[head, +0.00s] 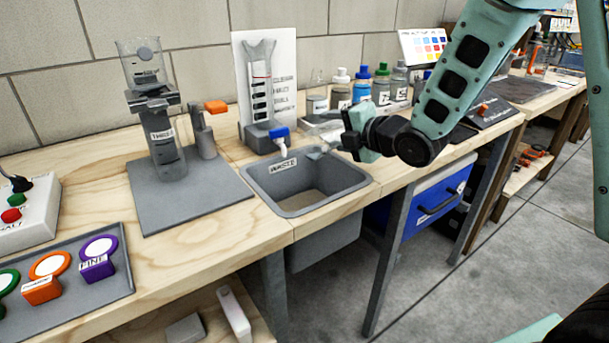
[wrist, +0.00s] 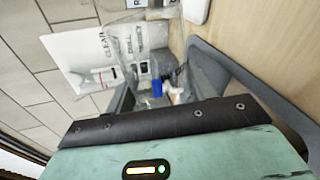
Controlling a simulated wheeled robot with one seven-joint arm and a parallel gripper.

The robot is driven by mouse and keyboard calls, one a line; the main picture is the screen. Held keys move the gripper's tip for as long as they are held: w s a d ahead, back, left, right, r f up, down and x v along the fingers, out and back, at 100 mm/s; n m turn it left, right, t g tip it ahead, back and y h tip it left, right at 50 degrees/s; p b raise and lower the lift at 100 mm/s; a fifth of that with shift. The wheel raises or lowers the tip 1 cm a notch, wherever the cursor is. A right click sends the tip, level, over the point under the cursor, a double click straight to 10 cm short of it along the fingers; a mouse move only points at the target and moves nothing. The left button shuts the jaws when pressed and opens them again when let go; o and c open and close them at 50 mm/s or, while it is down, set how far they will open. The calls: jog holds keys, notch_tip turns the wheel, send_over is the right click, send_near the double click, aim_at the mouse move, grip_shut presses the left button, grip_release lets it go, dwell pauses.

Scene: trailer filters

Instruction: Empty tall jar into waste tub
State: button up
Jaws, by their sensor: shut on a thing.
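The grey waste tub (head: 330,195), labelled WASTE, is sunk in the wooden bench. My gripper (head: 338,148) is above the tub's back right edge. It is shut on a clear vessel (head: 316,151), seemingly the tall jar, which is small and hard to make out in the head view. In the wrist view the clear jar (wrist: 204,72) shows beyond the dark jaw edge, with the grey tub wall (wrist: 235,68) beside it. The jar looks tilted over the tub's back edge. Its contents cannot be made out.
A column with a blue tap (head: 279,133) and a white sign stand behind the tub. A filter stand (head: 165,150) with a clear beaker on top is to the left. Several bottles (head: 361,85) line the back right. Coloured filter rings (head: 98,258) lie front left.

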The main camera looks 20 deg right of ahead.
aim_at(324, 125)
jog(key=shift+s+a+r+n+t+h+b, duration=0.25)
jog(key=shift+r+n+b, duration=0.25)
jog(key=shift+b, duration=0.35)
jog(key=shift+s+a+r+n+t+h+b, duration=0.15)
jog(key=shift+a+r+n+b, duration=0.25)
jog(key=shift+n+b, duration=0.35)
dwell(0.6)
jog(key=shift+s+a+r+n+h+b, duration=0.25)
jog(key=shift+a+r+n+b, duration=0.3)
jog(key=shift+b, duration=0.65)
jog(key=shift+s+a+r+n+h+b, duration=0.15)
jog(key=shift+a+r+n+h+b, duration=0.2)
jog(key=shift+n+b, duration=0.6)
dwell(0.7)
jog(key=shift+f+m, duration=0.1)
jog(key=shift+m, duration=0.15)
dwell(0.5)
